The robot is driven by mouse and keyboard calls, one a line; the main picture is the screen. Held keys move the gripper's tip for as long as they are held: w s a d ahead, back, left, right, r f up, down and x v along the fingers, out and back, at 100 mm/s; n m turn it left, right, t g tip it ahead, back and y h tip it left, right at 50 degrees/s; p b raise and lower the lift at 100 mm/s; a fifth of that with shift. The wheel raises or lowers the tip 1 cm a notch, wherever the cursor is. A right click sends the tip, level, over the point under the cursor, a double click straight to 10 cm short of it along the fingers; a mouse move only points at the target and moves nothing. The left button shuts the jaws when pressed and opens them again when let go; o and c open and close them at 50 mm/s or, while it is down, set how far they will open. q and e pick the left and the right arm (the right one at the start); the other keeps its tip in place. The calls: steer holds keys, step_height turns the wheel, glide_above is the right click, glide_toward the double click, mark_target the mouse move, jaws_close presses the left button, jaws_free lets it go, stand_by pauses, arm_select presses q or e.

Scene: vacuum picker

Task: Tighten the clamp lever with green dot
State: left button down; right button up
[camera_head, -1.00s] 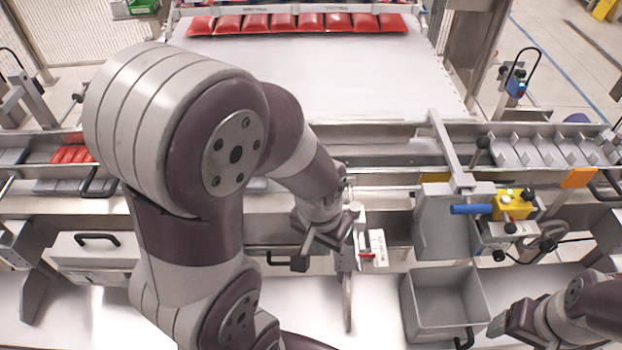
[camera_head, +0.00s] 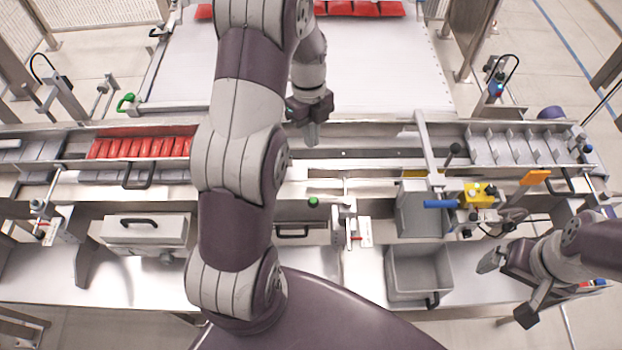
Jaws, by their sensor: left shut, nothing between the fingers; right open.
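A green dot (camera_head: 313,202) shows at the left end of a small lever on the clamp (camera_head: 345,208) at the front rail, left of the grey bins. The lever appears to point left from the clamp post. My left gripper (camera_head: 309,136) is shut and empty above the rail channel, beyond the clamp and apart from it. My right gripper (camera_head: 507,290) is open and empty at the lower right, away from the clamp. My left arm hides part of the rail left of the dot.
Red packs (camera_head: 140,148) lie in the left channel. Another clamp (camera_head: 42,222) is at far left. A green handle (camera_head: 126,102) sits by the conveyor.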

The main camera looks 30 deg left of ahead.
mark_target(329, 202)
arm_select(q)
steer(key=a+f+m, duration=0.1)
steer(key=m, duration=0.1)
steer(key=w+a+f+m, duration=0.1)
steer(key=m, duration=0.2)
steer(key=shift+a+f+g+h, duration=0.2)
steer(key=shift+g+h, duration=0.1)
steer(key=shift+h, duration=0.1)
steer(key=shift+s+d+r, duration=0.1)
steer(key=s+d+f+p, duration=0.1)
steer(key=s+d+f, duration=0.1)
steer(key=f, duration=0.3)
steer(key=s+d+f+p, duration=0.2)
steer(key=s+f, duration=0.1)
steer(key=f, duration=0.2)
steer(key=shift+d+f, duration=0.2)
steer(key=shift+d, duration=0.1)
